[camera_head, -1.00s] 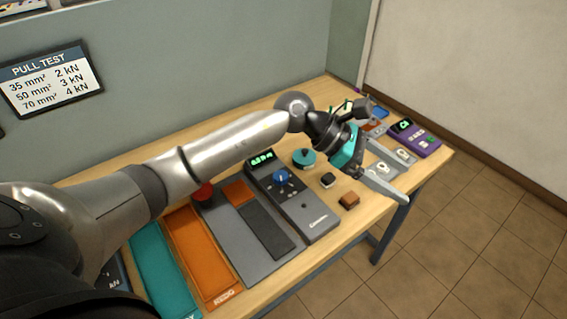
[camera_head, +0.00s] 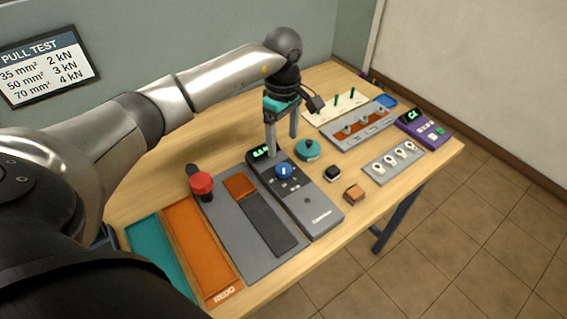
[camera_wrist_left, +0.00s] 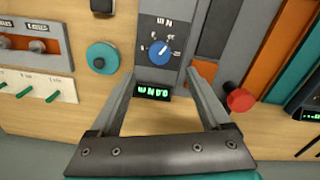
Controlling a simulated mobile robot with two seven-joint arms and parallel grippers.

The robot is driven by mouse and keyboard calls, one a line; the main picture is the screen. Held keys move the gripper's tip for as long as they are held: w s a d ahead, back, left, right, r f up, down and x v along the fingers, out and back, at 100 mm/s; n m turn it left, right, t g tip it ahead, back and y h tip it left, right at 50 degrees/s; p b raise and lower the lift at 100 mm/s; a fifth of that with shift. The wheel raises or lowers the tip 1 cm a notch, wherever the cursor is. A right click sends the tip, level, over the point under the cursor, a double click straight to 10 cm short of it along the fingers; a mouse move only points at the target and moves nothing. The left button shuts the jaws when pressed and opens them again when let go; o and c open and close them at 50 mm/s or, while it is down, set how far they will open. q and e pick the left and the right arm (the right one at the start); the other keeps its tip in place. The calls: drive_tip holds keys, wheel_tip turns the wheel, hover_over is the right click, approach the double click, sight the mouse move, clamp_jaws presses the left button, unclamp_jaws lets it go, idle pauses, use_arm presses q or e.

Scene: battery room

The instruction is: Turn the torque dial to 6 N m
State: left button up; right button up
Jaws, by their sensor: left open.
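The torque dial is a round blue knob (camera_head: 284,171) with a white pointer mark, set on the dark panel of a grey device (camera_head: 318,211). In the left wrist view the dial (camera_wrist_left: 160,52) shows upside down, with white marks around it. A green lit display (camera_wrist_left: 153,91) is beside it, its figures too small to read surely. My left gripper (camera_head: 283,147) points down over the display end of the device. Its two fingers are open and empty. In the left wrist view the dial lies just beyond the fingertips (camera_wrist_left: 160,74), apart from both. My right gripper is not in view.
A red knob (camera_head: 201,183) stands left of the device. A teal round knob (camera_head: 308,150), a black block (camera_head: 332,173) and a brown block (camera_head: 354,193) are to its right. Orange (camera_head: 192,240) and teal (camera_head: 152,247) trays lie at the left.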

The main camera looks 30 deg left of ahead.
sight(283, 168)
use_arm(q)
wheel_tip(283, 168, down, 10)
drive_tip(key=shift+r, duration=0.2)
drive_tip(key=shift+c, duration=0.3)
clamp_jaws()
idle(0.4)
